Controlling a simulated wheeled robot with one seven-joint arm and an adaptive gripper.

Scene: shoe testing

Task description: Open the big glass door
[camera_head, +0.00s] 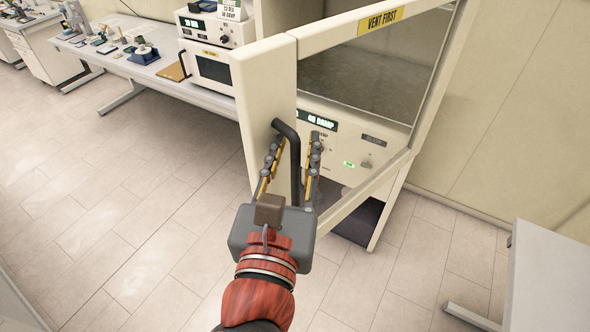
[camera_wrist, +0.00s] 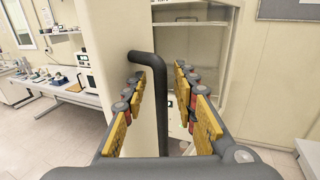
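The big glass door (camera_head: 377,186) has a cream frame, a clear pane and a yellow "VENT FIRST" label on its top rail. It appears to stand out at an angle from the cabinet, but I cannot tell how far. Its dark bent bar handle (camera_head: 293,165) is on the wide left stile and also shows in the wrist view (camera_wrist: 161,100). My gripper (camera_head: 296,141) has its fingers apart, one on each side of the handle. In the wrist view my gripper (camera_wrist: 160,74) shows gaps between handle and fingers. The lower handle is partly hidden by my gripper.
Control panel (camera_head: 345,143) with a "40 DAMP" display and green light shows behind the door. A bench (camera_head: 150,68) with instruments stands at the back left. A grey table (camera_head: 548,285) stands at the lower right. The tiled floor on the left is clear.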

